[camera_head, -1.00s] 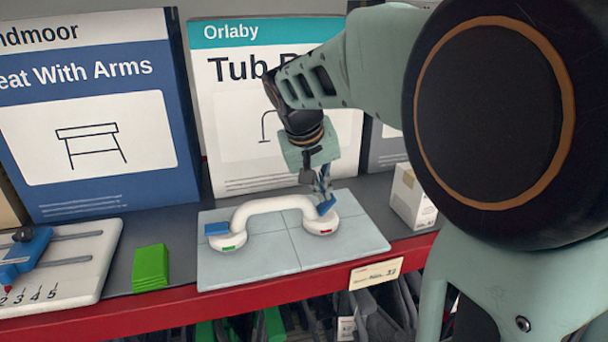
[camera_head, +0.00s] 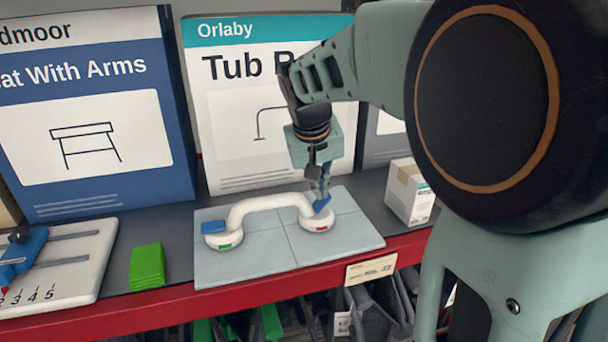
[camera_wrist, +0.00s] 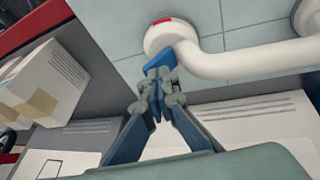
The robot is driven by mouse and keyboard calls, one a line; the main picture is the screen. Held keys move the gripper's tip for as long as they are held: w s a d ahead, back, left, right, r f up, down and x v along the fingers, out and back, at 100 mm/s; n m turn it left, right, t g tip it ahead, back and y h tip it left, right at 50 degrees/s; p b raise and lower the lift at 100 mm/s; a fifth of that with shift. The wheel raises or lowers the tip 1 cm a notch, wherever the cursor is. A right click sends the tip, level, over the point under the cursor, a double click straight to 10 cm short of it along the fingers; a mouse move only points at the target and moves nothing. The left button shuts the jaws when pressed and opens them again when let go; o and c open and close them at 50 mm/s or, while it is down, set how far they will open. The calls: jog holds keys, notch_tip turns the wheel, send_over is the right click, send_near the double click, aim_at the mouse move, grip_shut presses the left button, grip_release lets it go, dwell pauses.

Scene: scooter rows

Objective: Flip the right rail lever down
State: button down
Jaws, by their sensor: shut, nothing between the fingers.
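The white grab rail (camera_head: 268,201) lies on a grey tiled panel (camera_head: 345,240), with a round cup base at each end. The right rail lever (camera_head: 322,204) is blue and tilted up; a red mark (camera_head: 322,229) shows on its base. The left lever (camera_head: 213,227) lies flat, with a green mark (camera_head: 224,245) on its base. My gripper (camera_head: 321,192) points down, shut and empty, with its tips at the right lever. In the wrist view, the tips (camera_wrist: 160,75) are against or very close to the blue lever (camera_wrist: 157,60); contact is unclear.
A small white box (camera_head: 409,192) stands right of the panel. A green block (camera_head: 147,267) and a white slider board (camera_head: 62,265) lie to the left. Large cartons, including the Tub one (camera_head: 225,130), stand close behind. The red shelf edge (camera_head: 200,297) runs in front.

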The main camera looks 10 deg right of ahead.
jog(key=shift+d, duration=0.2)
jog(key=shift+d+f+y+p, duration=0.1)
jog(key=shift+d+y+p, duration=0.3)
jog(key=shift+y+p, duration=0.3)
jog(key=shift+d+f+m+y, duration=0.25)
jog(key=shift+d+y, duration=0.2)
jog(key=shift+y, duration=0.35)
jog(key=y, duration=0.1)
jog(key=d+f+y+b, duration=0.1)
jog(key=y, duration=0.1)
jog(key=shift+w+d+f+m+g+y, duration=0.2)
jog(key=shift+d+f+m+g+y, duration=0.1)
jog(key=shift+m+y, duration=0.1)
jog(key=shift+a+r, duration=0.15)
jog(key=shift+r, duration=0.05)
jog(key=shift+a, duration=0.1)
jog(key=shift+s+a+b, duration=0.1)
jog(key=shift+a+b, duration=0.2)
jog(key=shift+a, duration=0.4)
jog(key=shift+r, duration=0.15)
